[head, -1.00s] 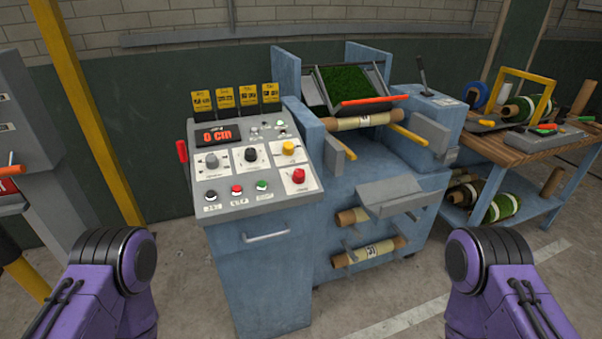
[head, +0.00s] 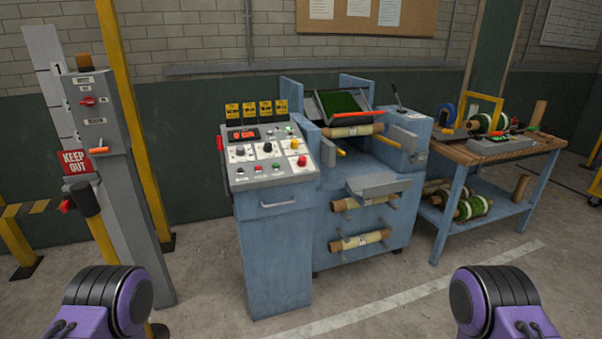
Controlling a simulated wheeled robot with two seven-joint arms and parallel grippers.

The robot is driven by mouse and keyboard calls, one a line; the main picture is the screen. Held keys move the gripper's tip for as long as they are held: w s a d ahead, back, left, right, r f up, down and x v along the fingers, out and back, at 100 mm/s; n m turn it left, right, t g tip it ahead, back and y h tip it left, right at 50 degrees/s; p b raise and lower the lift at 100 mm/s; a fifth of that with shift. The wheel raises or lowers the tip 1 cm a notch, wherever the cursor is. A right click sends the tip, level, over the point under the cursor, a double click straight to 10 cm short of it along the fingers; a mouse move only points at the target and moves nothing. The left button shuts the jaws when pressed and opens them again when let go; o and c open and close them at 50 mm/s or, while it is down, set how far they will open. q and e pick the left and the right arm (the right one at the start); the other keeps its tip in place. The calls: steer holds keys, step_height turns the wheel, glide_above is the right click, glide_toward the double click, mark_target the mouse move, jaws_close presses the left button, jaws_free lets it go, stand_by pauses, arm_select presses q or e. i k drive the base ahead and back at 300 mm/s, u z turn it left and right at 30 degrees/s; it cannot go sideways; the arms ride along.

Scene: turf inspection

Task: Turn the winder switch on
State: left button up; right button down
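The control console (head: 275,226) stands in the middle, with a sloped grey panel of knobs and buttons. A red-lit display (head: 243,134) sits at the panel's upper left, under several yellow tags. A black knob (head: 267,147), a yellow knob (head: 294,143) and a red button (head: 302,160) are on the panel. A red lever (head: 220,144) sticks out at its left side. Which control is the winder switch I cannot tell; labels are too small. The blue winding machine (head: 360,215) adjoins it on the right. Only my purple arm links show at the bottom corners; neither gripper is in view.
A grey post box (head: 95,115) with a red switch (head: 88,101) and a KEEP OUT sign (head: 76,162) stands at left. A wooden-topped bench (head: 445,153) with turf rolls is at right. The concrete floor (head: 400,290) in front is clear.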

mark_target(302, 160)
steer(key=z, duration=0.5)
steer(key=i, duration=0.45)
steer(key=z, duration=0.55)
steer(key=i, duration=1.05)
steer(key=u, duration=1.05)
steer(key=i, duration=0.65)
steer(key=u, duration=0.65)
